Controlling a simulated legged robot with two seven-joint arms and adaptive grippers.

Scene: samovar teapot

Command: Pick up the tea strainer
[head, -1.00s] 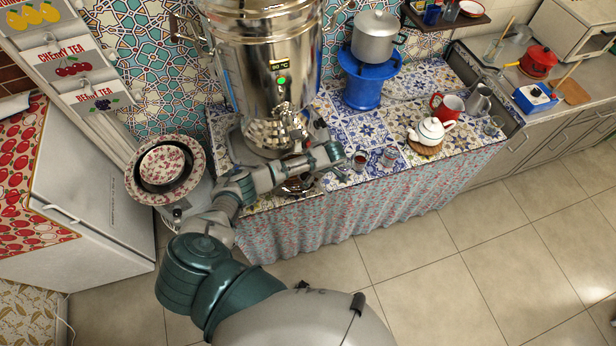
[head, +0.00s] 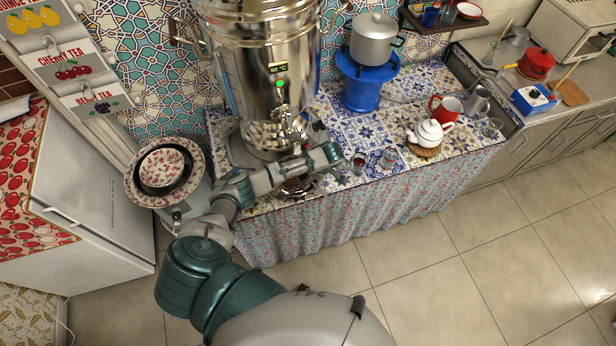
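I cannot make out the tea strainer for certain. A small dark, shiny round piece (head: 297,187) lies at the counter's front edge, partly hidden under my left arm. My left gripper (head: 338,174) is at the end of the arm that reaches across the front of the samovar (head: 255,60). It is small and partly hidden by its own wrist, so I cannot see whether its fingers are open or hold anything. A glass with dark tea (head: 358,162) stands just to its right, with a patterned cup (head: 388,158) beyond. My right gripper is out of view.
A white teapot (head: 428,133) sits on a round mat, with a red mug (head: 446,108) and a metal pitcher (head: 477,101) behind. Patterned plates (head: 165,170) are at left. The counter between is clear.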

